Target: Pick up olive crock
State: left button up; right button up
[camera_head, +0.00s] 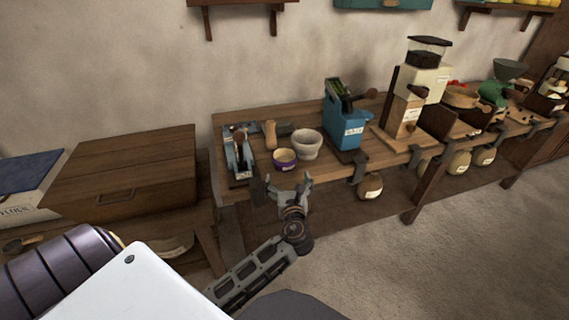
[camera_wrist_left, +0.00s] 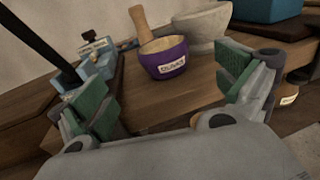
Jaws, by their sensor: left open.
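The olive crock (camera_head: 285,160) is a small purple pot with a white label. It stands upright on the wooden bench near its front edge, and in the wrist view (camera_wrist_left: 165,62) it shows a tan inside and a label that seems to read olives. My left gripper (camera_head: 288,184) is open and empty in front of the bench edge, just short of the crock. In the wrist view its two green-padded fingers (camera_wrist_left: 163,88) stand apart, with the crock beyond and between them, not touched. My right gripper is not in view.
A pale stone mortar (camera_head: 307,144) stands close behind the crock to the right. A wooden pestle-like piece (camera_head: 270,134) stands behind it. A blue-grey metal tool (camera_head: 239,152) is to the left and a blue machine (camera_head: 345,128) to the right. The wooden bench (camera_head: 330,165) has a front clamp.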

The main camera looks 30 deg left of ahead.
aim_at(285, 164)
pick_arm(q)
jog(key=x, duration=0.6)
jog(key=shift+w+a+b, duration=0.2)
jog(key=shift+w+b, duration=0.1)
jog(key=shift+w+a+f, duration=0.1)
jog(key=shift+w+a, duration=0.35)
jog(key=shift+w, duration=0.15)
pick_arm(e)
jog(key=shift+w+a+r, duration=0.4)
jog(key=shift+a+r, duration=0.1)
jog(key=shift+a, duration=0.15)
pick_arm(q)
jog(key=shift+x, duration=0.9)
jog(key=shift+b+x, duration=0.45)
jog(key=shift+x, duration=1.3)
jog(key=shift+d, duration=0.1)
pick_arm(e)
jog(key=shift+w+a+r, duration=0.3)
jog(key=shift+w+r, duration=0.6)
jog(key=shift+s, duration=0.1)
pick_arm(q)
jog(key=c, duration=1)
jog(key=shift+r, duration=0.25)
jog(key=shift+c, duration=0.5)
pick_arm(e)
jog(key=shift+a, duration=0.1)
